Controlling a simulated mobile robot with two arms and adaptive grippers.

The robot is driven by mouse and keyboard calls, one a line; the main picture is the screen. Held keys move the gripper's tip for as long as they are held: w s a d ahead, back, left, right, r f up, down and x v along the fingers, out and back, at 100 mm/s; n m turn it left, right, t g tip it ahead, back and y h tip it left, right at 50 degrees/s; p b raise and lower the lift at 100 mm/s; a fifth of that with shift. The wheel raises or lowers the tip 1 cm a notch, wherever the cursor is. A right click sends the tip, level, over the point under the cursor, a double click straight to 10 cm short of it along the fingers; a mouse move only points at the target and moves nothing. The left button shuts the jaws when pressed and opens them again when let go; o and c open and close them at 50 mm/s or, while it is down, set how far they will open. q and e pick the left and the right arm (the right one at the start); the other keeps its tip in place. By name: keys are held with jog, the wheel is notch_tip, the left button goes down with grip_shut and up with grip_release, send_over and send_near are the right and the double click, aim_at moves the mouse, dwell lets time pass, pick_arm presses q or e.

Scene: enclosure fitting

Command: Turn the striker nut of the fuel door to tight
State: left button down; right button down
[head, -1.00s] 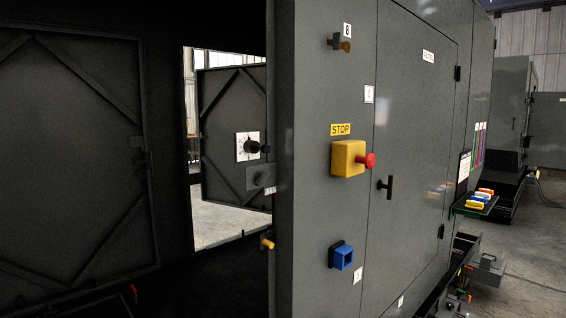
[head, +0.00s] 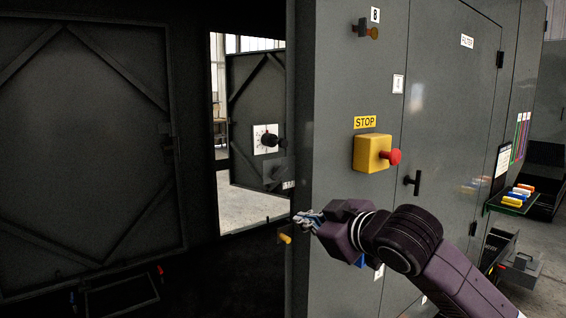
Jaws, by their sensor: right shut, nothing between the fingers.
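My right gripper (head: 303,218) is shut and empty, at the front edge of the grey enclosure. A small yellow-orange piece (head: 286,239) sticks out at that edge, just below and left of the fingertips. I cannot tell whether they touch. I cannot make out for sure which part is the striker nut. A grey door with diagonal braces (head: 245,110) shows through the opening, with a black knob (head: 270,140) on a white dial plate (head: 260,130). No label naming the fuel door is readable. My left gripper is not in view.
A yellow box with a red stop button (head: 393,157) juts from the enclosure panel (head: 340,90) above my right arm. A black door handle (head: 412,184) is right of it. My arm partly hides a blue socket (head: 362,261). A tray of coloured blocks (head: 515,203) stands right.

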jog(key=n+t, duration=0.1)
jog(key=n, duration=0.1)
send_near(277, 172)
jog(key=shift+y, duration=0.3)
jog(key=w+p, duration=0.1)
jog(key=w, duration=0.1)
jog(key=w+a+p, duration=0.2)
jog(key=w+p, duration=0.1)
jog(key=shift+w+a+r, duration=0.15)
jog(key=shift+w+r, duration=0.2)
jog(key=shift+w+a+f, duration=0.25)
jog(key=shift+w, duration=0.3)
jog(key=shift+s+a, duration=0.1)
